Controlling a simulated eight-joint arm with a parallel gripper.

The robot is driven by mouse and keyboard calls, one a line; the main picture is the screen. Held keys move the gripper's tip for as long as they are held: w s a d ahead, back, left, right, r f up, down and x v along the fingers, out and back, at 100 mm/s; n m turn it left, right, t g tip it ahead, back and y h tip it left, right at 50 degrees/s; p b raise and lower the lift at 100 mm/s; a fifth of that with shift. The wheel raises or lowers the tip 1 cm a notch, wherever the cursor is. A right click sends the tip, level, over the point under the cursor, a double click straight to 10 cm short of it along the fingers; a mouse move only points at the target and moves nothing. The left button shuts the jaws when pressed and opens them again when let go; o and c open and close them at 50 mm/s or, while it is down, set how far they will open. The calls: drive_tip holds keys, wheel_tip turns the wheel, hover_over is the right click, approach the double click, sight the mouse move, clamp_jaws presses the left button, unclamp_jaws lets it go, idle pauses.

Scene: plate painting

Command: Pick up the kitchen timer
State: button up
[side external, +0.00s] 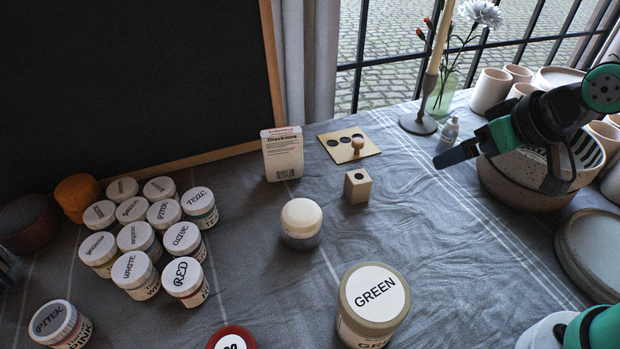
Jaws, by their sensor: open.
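No object is clearly recognisable as the kitchen timer. A red round object with a white face and dark marks (231,339) is cut off by the bottom edge in the side external view; I cannot tell whether it is the timer or a jar. My gripper (496,174) is at the upper right, open and empty, with its dark fingers spread apart. It is in front of or above a large speckled bowl (505,183), far from the red object.
Several labelled paint jars (134,237) cluster at left. A large GREEN jar (372,305) and a white-lidded jar (301,222) stand near the middle. A small box (283,155), wooden block (357,187), candle holder (418,124) and plates (592,252) surround clear cloth right of centre.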

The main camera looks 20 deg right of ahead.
drive_tip(key=w+a+f+n+g+y, duration=0.3)
drive_tip(key=w+a+n+g+y, duration=0.1)
drive_tip(key=w+a+n+y, duration=0.4)
drive_tip(key=n+g+y, duration=0.4)
drive_tip(key=n+y, duration=0.1)
drive_tip(key=n, duration=0.5)
approach(304, 215)
drive_tip(key=a+f, duration=0.1)
drive_tip(key=w+a+f, duration=0.1)
drive_tip(key=a, duration=0.1)
drive_tip(key=shift+a+f, duration=0.2)
drive_tip(key=shift+f, duration=0.15)
drive_tip(key=shift+s+a+f+n+g, duration=0.1)
drive_tip(key=shift+a+f+n+g, duration=0.25)
drive_tip(key=shift+n, duration=0.25)
drive_tip(key=shift+x, duration=2.6)
drive_tip(key=c, duration=1.3)
